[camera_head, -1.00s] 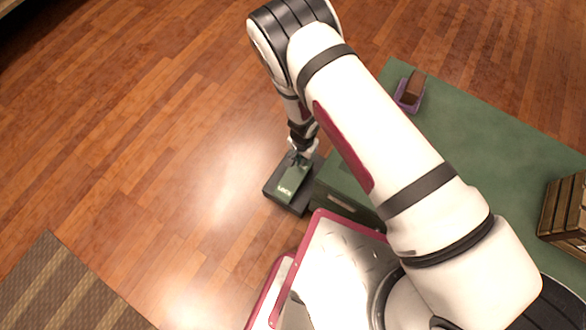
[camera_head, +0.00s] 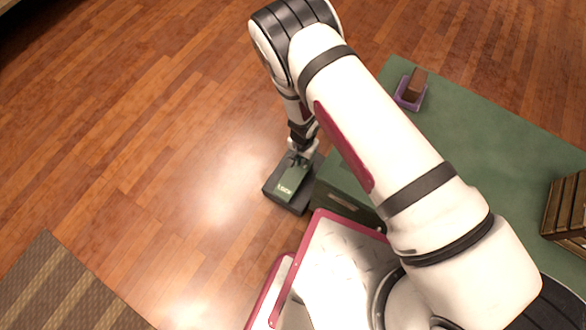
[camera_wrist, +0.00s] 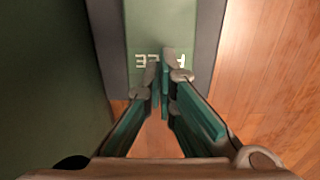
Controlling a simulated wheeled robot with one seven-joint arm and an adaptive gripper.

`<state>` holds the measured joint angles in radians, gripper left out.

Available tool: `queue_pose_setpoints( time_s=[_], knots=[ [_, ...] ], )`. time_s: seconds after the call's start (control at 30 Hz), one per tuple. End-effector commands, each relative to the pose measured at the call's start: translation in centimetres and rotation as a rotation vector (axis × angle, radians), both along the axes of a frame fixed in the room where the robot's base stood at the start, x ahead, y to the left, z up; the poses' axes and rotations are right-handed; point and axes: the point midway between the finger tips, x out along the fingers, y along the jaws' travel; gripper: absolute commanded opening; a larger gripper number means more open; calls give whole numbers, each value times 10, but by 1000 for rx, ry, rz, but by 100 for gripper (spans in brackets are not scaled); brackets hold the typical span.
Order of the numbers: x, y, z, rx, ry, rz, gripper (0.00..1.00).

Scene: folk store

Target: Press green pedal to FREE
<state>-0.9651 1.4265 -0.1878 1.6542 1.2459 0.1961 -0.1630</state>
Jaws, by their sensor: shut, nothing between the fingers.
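The green pedal (camera_head: 289,184) is set in a dark base (camera_head: 275,191) on the floor, beside the green box-like table. In the wrist view the pedal (camera_wrist: 180,22) fills the top middle between dark base edges (camera_wrist: 207,35). Its pale letters appear upside down and read as FREE, partly covered by my fingertips. My gripper (camera_wrist: 160,78) is shut and empty, with its fingertips over the pedal's lettered end. In the head view my gripper (camera_head: 302,157) points down at the pedal's far end. Whether the tips touch it is hard to tell.
The green table (camera_head: 470,135) stands right of the pedal, partly hidden by my arm. It carries a purple holder with a brown block (camera_head: 415,83) and a wooden crate (camera_head: 568,212). A striped rug (camera_head: 60,285) lies lower left. The wooden floor left of the pedal is clear.

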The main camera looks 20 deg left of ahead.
Motion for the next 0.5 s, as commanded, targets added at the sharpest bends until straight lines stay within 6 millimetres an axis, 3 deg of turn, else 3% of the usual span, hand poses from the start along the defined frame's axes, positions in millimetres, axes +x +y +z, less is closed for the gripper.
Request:
queue_pose_setpoints(
  time_s=[0.5],
  knots=[
    [-1, 0, -17, -1, 1, 1, 0]
  ],
)
